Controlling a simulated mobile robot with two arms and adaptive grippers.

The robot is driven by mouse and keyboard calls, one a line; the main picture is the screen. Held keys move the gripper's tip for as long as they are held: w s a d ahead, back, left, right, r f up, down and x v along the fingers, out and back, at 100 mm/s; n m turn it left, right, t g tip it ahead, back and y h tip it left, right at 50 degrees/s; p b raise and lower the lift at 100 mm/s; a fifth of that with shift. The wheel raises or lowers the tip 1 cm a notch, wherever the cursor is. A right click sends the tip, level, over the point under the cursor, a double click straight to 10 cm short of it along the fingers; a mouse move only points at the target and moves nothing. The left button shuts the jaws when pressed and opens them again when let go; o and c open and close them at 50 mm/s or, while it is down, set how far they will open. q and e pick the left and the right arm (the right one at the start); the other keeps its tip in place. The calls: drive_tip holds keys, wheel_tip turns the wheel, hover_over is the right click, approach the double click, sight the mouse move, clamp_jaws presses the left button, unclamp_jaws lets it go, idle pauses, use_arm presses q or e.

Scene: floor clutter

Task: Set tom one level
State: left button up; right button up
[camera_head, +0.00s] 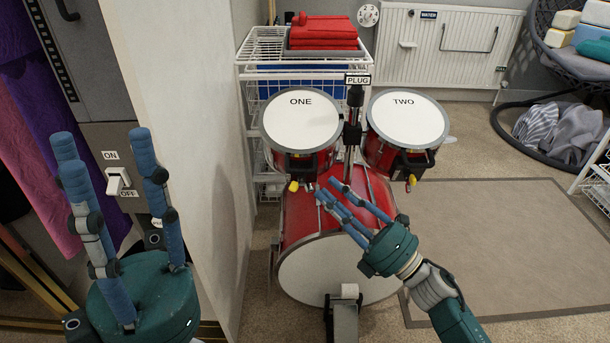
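Tom one (300,118) is a small red drum with a white head marked "ONE". It is mounted left of a black centre post above the red bass drum (338,268). Its exact tilt is hard to judge from above. A yellow-tipped knob (293,186) shows below its front edge. My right gripper (327,187) has its blue fingertips just right of this knob and below the tom, over the bass drum; contact and finger gap are unclear. My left gripper (105,140) is open and empty at the left, in front of the ON/OFF switch.
Tom two (405,115) hangs right of the post, with a similar yellow knob (411,181). A white wire rack (250,75) with folded red cloth stands behind. A wall panel (190,150) separates my grippers. Carpet at right is clear.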

sight(306, 172)
drive_tip(key=b+x, duration=0.1)
drive_tip(key=x, duration=0.7)
drive_tip(key=shift+c, duration=0.3)
clamp_jaws()
